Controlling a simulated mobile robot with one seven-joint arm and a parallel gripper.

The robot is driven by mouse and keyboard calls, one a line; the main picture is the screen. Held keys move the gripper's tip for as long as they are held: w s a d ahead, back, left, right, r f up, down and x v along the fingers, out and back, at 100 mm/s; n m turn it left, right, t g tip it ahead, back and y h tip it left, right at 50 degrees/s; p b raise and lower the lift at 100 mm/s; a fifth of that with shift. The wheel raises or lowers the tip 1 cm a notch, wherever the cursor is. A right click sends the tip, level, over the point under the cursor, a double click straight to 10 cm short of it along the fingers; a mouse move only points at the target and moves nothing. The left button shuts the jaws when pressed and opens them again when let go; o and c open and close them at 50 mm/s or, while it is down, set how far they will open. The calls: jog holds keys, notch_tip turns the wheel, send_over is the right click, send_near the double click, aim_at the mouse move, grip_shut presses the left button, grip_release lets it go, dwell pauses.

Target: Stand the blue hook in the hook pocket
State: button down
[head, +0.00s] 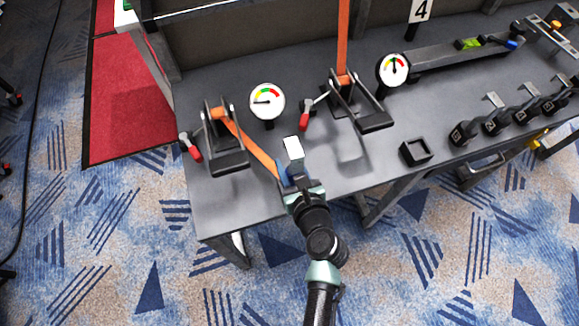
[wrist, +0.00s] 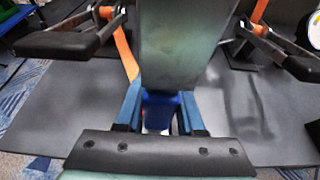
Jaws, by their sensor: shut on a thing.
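My gripper (head: 290,178) is over the front edge of the grey table, its blue fingers shut on the blue hook. The hook's blue body (wrist: 160,108) is between the fingers in the wrist view, and its broad pale grey metal part (wrist: 180,45) rises beyond them; this part also shows in the head view (head: 293,151). An orange strap (head: 255,150) runs from the left ratchet to the held hook; their join is hidden. A black, open square holder (head: 415,151), seemingly the hook pocket, is empty near the front edge, to the right of my gripper and apart from it.
Two black ratchets (head: 225,140) (head: 355,105) with red-tipped handles stand on the table (head: 330,178), beside round gauges (head: 267,101) (head: 394,69). The tabletop between gripper and square holder is clear.

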aim_at(293, 170)
jog(key=shift+f, duration=0.2)
jog(key=shift+f, duration=0.2)
jog(key=c, duration=0.5)
grip_release()
jog(key=shift+r, duration=0.1)
jog(key=shift+s+d+r, duration=0.1)
jog(key=shift+s+r, duration=0.05)
jog(key=shift+s, duration=0.05)
jog(key=v, duration=1.1)
jog(key=shift+s+r+p, duration=0.15)
jog(key=shift+s+p, duration=0.15)
jog(key=shift+p, duration=0.1)
